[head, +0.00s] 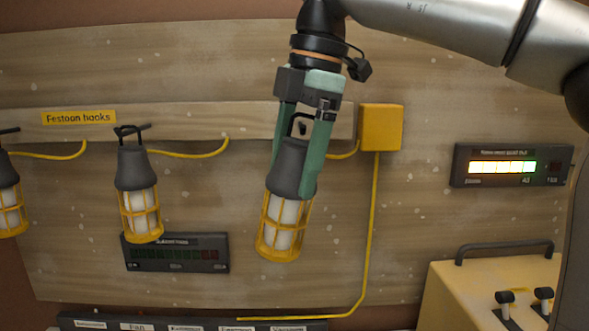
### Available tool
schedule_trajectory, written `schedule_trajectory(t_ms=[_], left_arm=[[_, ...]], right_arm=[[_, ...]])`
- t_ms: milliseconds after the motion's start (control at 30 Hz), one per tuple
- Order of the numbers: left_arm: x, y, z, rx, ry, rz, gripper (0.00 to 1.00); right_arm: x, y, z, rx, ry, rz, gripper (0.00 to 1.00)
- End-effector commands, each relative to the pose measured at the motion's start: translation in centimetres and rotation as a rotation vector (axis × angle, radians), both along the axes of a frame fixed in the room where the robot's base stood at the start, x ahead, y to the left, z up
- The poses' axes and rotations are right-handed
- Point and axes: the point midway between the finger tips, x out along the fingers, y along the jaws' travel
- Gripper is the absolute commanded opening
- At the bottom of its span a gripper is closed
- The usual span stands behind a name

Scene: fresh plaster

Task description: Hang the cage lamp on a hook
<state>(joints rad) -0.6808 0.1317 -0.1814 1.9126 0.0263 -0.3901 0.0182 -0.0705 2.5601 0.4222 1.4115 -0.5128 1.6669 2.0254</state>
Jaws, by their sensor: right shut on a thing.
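A cage lamp (284,223) with a grey top and a yellow cage hangs upright, slightly tilted, between the green fingers of my right gripper (302,168), which is shut on its grey top. The lamp's dark wire loop (299,120) shows between the fingers, in front of the wooden hook rail (240,121). I cannot tell whether the loop is on a hook, as the fingers hide that spot. Another cage lamp (138,195) hangs from a dark hook (132,130) to the left. A further cage lamp (9,200) is cut off at the left edge. My left gripper is not in view.
A yellow sign reading "Festoon hooks" (78,117) is on the rail. A yellow box (381,128) with a yellow cable (373,220) sits at the rail's right end. A lit panel (510,166) is at right, a dark panel (175,254) below, and a cream case (490,285) at lower right.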

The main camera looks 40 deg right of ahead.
Motion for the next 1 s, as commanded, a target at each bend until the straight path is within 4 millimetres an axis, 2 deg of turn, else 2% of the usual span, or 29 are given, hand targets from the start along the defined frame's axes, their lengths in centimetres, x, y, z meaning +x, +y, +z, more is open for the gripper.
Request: schedule_trajectory(t_ms=[1000], left_arm=[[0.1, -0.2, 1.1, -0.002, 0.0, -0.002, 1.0]], right_arm=[[4.7, -4.0, -0.5, 0.0, -0.001, 0.0, 0.0]])
